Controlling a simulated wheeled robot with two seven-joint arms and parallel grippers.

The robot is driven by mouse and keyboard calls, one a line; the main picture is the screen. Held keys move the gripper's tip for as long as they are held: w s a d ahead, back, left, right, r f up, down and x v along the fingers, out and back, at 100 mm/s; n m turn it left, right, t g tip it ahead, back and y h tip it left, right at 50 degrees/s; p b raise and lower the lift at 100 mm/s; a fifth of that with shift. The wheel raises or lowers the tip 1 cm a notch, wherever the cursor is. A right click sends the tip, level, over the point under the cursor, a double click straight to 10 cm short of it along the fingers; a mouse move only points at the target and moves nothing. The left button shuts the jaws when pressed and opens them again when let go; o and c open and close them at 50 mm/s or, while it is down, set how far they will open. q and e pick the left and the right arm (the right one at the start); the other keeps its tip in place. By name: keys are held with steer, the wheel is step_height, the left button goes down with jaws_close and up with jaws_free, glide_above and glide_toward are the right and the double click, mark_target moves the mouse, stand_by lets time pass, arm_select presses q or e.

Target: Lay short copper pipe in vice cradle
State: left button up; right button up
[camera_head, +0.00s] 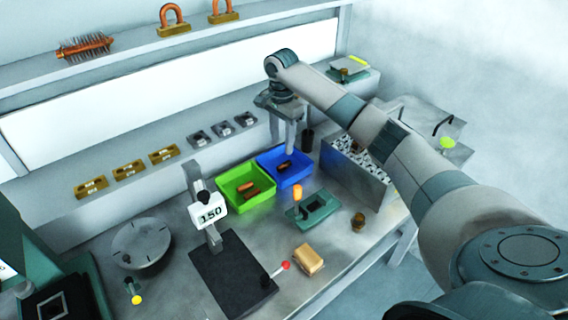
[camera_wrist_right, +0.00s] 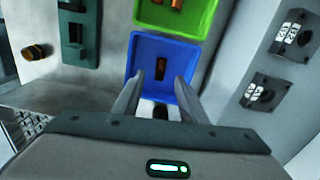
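A short copper pipe (camera_head: 284,165) lies in the blue tray (camera_head: 305,178). In the right wrist view the pipe (camera_wrist_right: 161,68) lies on the floor of the blue tray (camera_wrist_right: 195,50), beyond the fingertips. My right gripper (camera_head: 290,147) is above the back of the blue tray. In the right wrist view its fingers (camera_wrist_right: 158,88) are spread, with the pipe apart from them. A dark patch shows between the fingers; I cannot tell what it is. The green vice (camera_head: 316,208), which seems to hold the cradle, is in front of the blue tray, empty. My left gripper is not in view.
A green tray (camera_head: 237,198) with copper pipes adjoins the blue one on the left. A dark cup (camera_head: 308,139) and a grey bin (camera_head: 372,187) stand to the right. A brass piece (camera_head: 358,221) and a tan block (camera_head: 309,259) lie near the front edge.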

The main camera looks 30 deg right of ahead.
mark_target(282, 165)
steer(key=shift+f+p, duration=0.4)
steer(key=shift+f, duration=1.45)
steer(key=shift+f+p, duration=0.35)
steer(key=shift+p, duration=0.1)
step_height(282, 165, down, 3)
steer(key=shift+w+d+f+p, duration=0.1)
steer(key=shift+w+p, duration=0.05)
steer(key=shift+p, duration=0.65)
steer(key=shift+f, duration=0.65)
jaws_close()
